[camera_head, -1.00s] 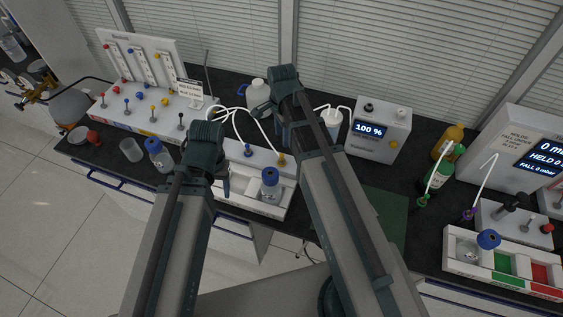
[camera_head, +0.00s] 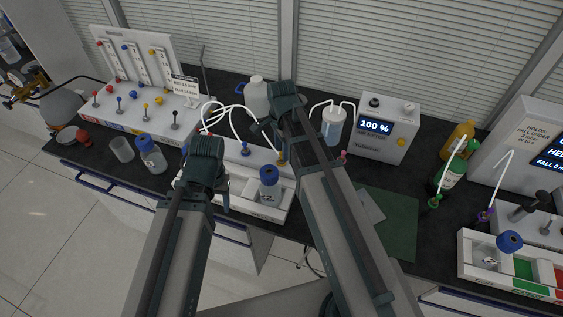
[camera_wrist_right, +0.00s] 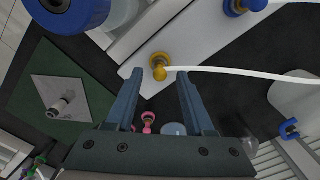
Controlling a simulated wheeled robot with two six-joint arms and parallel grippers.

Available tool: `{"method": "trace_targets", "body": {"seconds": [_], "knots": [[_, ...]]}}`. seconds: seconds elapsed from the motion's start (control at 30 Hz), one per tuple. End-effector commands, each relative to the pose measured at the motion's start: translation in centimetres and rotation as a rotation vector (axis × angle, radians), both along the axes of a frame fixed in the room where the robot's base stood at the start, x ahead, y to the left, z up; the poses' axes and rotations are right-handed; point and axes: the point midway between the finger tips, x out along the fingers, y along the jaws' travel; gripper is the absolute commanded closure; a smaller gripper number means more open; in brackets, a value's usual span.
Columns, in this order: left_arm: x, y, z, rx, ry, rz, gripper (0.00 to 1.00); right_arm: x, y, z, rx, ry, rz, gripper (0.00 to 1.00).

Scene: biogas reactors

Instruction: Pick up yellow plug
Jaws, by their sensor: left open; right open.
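The yellow plug (camera_wrist_right: 160,66) has a round knob and a white tube running off to the right in the right wrist view. It stands on a white rack (camera_head: 248,200). In the head view the plug (camera_head: 282,160) shows just below my right wrist. My right gripper (camera_wrist_right: 159,76) is open and empty. Its fingertips point at the plug, one to each side of it in the picture; I cannot tell whether they touch it. My left gripper (camera_head: 224,196) is open, over the left part of the white rack, with its fingers mostly hidden.
A blue-capped bottle (camera_head: 269,186) stands in the rack. A blue plug (camera_wrist_right: 236,6) is nearby. A pink plug (camera_wrist_right: 148,120) and a green mat (camera_head: 390,220) lie to the right. A white jug (camera_head: 257,94) and a tubed bottle (camera_head: 332,125) stand behind.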

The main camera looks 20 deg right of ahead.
Motion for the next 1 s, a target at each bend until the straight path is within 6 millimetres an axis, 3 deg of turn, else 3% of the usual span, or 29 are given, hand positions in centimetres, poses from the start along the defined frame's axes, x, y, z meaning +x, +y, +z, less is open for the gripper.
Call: {"method": "trace_targets", "body": {"seconds": [0.03,0.1,0.4,0.7,1.0], "knots": [[0.00,0.00,-1.38,0.000,0.000,0.000,0.40,0.00,0.01,-1.38,0.000,0.000,0.000,0.47],[-0.01,0.00,-1.96,0.000,0.000,0.001,0.40,0.01,0.00,-1.96,0.000,0.000,0.000,0.47],[0.01,0.01,-1.97,0.000,0.000,0.001,0.40,0.01,-0.01,-1.97,0.000,0.000,0.000,0.47],[0.00,0.00,-1.97,0.000,0.000,0.001,0.40,0.01,-0.01,-1.97,0.000,0.000,0.000,0.99],[0.00,0.00,-1.97,0.000,0.000,0.001,0.40,0.01,-0.01,-1.97,0.000,0.000,0.000,1.00]]}}
